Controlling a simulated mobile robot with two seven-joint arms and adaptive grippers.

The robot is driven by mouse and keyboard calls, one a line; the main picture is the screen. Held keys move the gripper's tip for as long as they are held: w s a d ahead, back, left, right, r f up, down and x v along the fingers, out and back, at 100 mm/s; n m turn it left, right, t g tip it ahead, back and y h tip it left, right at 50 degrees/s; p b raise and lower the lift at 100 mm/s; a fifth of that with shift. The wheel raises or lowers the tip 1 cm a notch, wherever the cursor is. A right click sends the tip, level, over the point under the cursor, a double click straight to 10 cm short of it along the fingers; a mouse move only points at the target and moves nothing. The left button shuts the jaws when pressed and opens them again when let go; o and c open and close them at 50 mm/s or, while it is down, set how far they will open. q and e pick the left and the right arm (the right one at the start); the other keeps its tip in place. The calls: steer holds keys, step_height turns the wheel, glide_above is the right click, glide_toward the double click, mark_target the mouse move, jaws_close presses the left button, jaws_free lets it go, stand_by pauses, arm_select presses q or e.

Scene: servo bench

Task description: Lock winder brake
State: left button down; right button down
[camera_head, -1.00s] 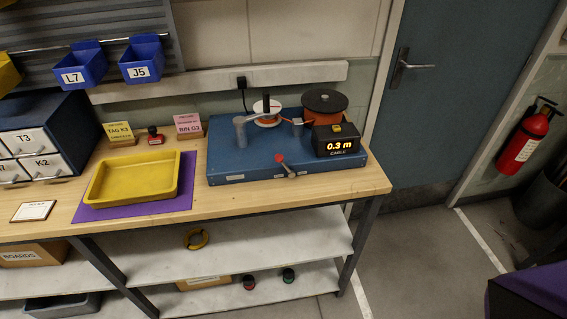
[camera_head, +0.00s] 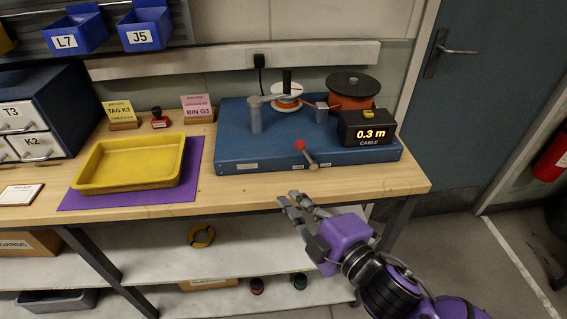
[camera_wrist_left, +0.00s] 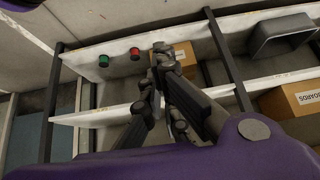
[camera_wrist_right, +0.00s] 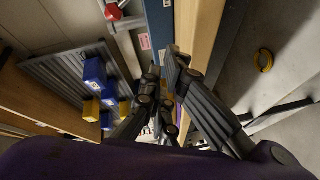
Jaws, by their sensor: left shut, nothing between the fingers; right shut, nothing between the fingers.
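The cable winder is a blue box (camera_head: 235,150) on the bench, with a white spool, a large dark-capped orange reel (camera_head: 352,92) and a display reading 0.3 m. Its brake lever (camera_head: 307,156) has a red knob and sticks out at the front edge, tilted with the knob up-left.
A yellow tray (camera_head: 88,182) on a purple mat stands left of the winder. Bare wood (camera_head: 395,180) lies along the front right. Below, shelves hold a yellow ring (camera_head: 201,236) and boxes.

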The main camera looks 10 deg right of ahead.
mark_target(307, 155)
arm_select(q)
steer(key=shift+w+r, duration=0.25)
steer(key=shift+w, duration=0.1)
arm_select(e)
steer(key=shift+s+a+r+n+t+y, duration=0.15)
steer(key=shift+a+r+n, duration=0.05)
steer(key=shift+r+n, duration=0.6)
steer(key=shift+s+a+r+n+t+y, duration=0.1)
steer(key=shift+a+r+n, duration=0.1)
steer(key=shift+r+n, duration=0.65)
steer(key=shift+s+a+r+n+t+y, duration=0.15)
steer(key=shift+a+r+n, duration=0.05)
steer(key=shift+r+n, duration=0.6)
steer(key=p+x, duration=0.1)
steer(key=x, duration=0.9)
steer(key=shift+w, duration=0.1)
steer(key=d, duration=0.3)
steer(key=shift+d, duration=0.2)
arm_select(q)
steer(key=shift+w+a+r, duration=0.1)
steer(key=shift+w+r, duration=0.1)
steer(key=shift+r, duration=0.5)
arm_select(e)
steer(key=shift+d, duration=0.3)
steer(key=shift+d+m, duration=0.1)
steer(key=shift+m, duration=0.15)
